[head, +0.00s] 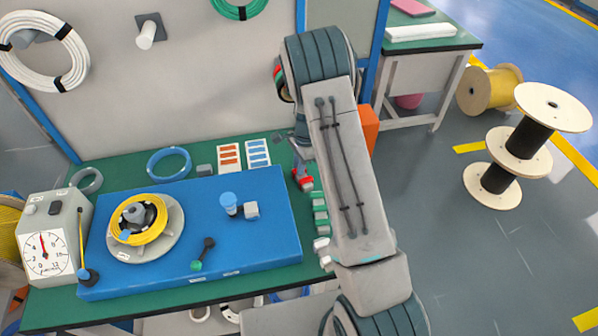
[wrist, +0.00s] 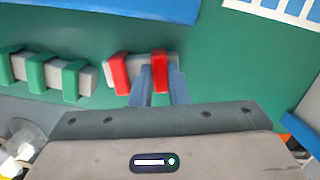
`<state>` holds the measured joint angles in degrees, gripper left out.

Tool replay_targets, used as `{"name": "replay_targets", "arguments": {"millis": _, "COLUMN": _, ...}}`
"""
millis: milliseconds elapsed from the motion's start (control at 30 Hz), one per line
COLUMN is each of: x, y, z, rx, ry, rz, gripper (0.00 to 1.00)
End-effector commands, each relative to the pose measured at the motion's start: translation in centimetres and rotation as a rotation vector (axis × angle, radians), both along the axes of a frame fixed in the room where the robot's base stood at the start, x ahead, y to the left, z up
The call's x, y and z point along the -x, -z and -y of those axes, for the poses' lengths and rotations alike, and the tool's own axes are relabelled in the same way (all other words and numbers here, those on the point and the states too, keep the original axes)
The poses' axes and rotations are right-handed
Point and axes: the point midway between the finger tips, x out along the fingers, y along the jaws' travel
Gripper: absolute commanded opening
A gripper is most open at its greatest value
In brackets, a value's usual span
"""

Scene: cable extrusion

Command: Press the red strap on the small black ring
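Two red straps sit side by side on a pale grey block in the wrist view. My gripper (wrist: 160,85) has its blue fingers close on both sides of the right red strap (wrist: 159,65) and looks shut on it. The other red strap (wrist: 118,74) is just left of the fingers. Red also shows beside my arm in the head view (head: 304,181). A dark ring with coloured bits (head: 279,84) hangs on the wall panel, mostly hidden behind my arm; I cannot tell its full shape.
Green straps (wrist: 36,73) sit on another grey block to the left. A blue board (head: 270,235) with a yellow coil (head: 152,225) and a gauge box (head: 45,253) lie on the green bench. Wooden spools (head: 520,150) stand on the floor at right.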

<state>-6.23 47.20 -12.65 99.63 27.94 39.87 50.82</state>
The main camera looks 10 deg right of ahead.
Motion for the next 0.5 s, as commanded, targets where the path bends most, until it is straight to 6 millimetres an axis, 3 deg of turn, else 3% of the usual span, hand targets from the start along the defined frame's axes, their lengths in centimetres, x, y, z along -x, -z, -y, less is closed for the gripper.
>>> {"name": "replay_targets", "arguments": {"millis": 500, "x": 0.0, "y": -3.2, "z": 0.0, "rx": 0.001, "ry": -0.001, "rz": 0.001, "gripper": 0.02}}
